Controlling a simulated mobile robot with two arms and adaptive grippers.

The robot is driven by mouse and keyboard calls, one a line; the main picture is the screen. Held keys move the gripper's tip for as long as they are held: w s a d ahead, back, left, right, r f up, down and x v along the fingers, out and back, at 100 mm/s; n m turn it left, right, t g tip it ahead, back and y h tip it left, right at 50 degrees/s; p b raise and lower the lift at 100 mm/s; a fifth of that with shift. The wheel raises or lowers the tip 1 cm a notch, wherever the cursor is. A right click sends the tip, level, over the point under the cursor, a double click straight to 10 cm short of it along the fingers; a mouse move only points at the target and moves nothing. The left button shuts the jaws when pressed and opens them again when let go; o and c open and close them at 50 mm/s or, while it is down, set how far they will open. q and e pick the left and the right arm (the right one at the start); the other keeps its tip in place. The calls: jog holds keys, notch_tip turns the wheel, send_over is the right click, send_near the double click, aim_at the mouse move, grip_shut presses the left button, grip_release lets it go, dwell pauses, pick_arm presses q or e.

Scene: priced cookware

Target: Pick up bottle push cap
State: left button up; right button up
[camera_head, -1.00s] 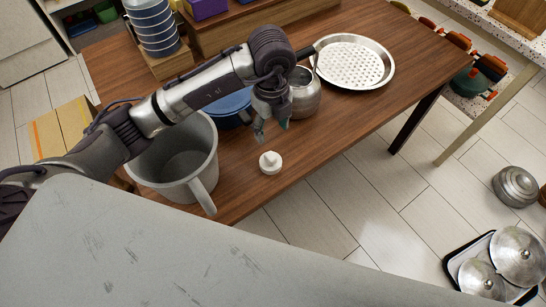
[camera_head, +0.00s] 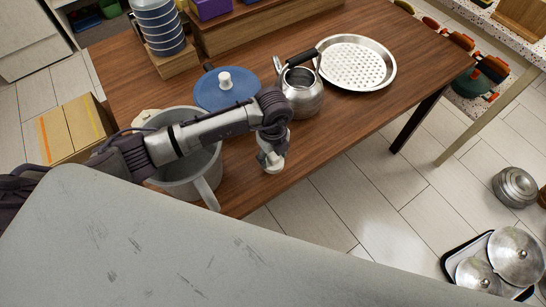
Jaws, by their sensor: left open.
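The bottle push cap (camera_head: 273,168) is a small white cap on the wooden table (camera_head: 330,135), near its front edge. Its upper part is hidden by my left gripper (camera_head: 270,158), which points down right at it. The fingers are open and appear to be around or just above the cap; I cannot tell whether they touch it. My right gripper is not in view.
A large grey pot (camera_head: 187,186) with a handle stands left of the cap, under my left arm. Behind are a blue lid (camera_head: 215,97), a steel kettle (camera_head: 304,98) and a perforated round pan (camera_head: 357,62). The table is clear right of the cap.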

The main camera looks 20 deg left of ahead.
pick_arm(q)
jog(key=shift+f, duration=0.1)
jog(key=c, duration=1)
